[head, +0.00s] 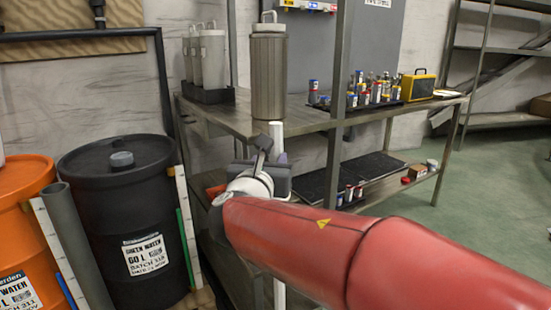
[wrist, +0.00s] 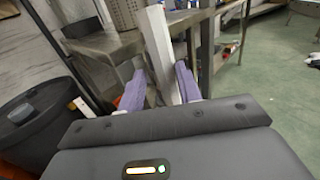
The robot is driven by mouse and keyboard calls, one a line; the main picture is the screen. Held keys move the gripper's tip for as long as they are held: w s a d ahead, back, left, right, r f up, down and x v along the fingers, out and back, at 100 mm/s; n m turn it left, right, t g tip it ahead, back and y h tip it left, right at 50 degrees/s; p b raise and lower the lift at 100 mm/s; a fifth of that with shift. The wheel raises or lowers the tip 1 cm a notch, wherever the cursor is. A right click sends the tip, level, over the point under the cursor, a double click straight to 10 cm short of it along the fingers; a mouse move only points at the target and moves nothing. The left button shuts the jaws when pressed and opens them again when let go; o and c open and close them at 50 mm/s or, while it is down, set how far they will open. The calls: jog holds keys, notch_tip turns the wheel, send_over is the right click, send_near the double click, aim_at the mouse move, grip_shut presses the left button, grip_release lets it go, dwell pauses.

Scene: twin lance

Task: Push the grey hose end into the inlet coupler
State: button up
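My gripper (wrist: 160,85) shows in the wrist view with two purple fingers spread apart. A white upright bar (wrist: 158,45) runs down between them in the picture, with a gap at the left finger. I cannot tell whether it is within the grip or beyond it. In the head view my red arm hides much of the gripper, and the bar (head: 279,290) shows above and below it. A thick grey tube (head: 75,240) leans between the drums at the left; I cannot tell if it is the hose. No inlet coupler can be made out for certain.
A black drum (head: 112,205) with a grey cap (head: 121,159) and an orange drum (head: 20,220) stand at the left. A metal workbench (head: 305,118) behind my gripper carries a ribbed canister (head: 268,78), small cans and a yellow case (head: 418,86). Green floor (head: 480,190) is open at the right.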

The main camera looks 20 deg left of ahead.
aim_at(274, 155)
jog(key=w, duration=0.4)
jog(key=shift+w+a, duration=0.1)
jog(key=c, duration=0.6)
jog(key=shift+r, duration=0.1)
grip_shut()
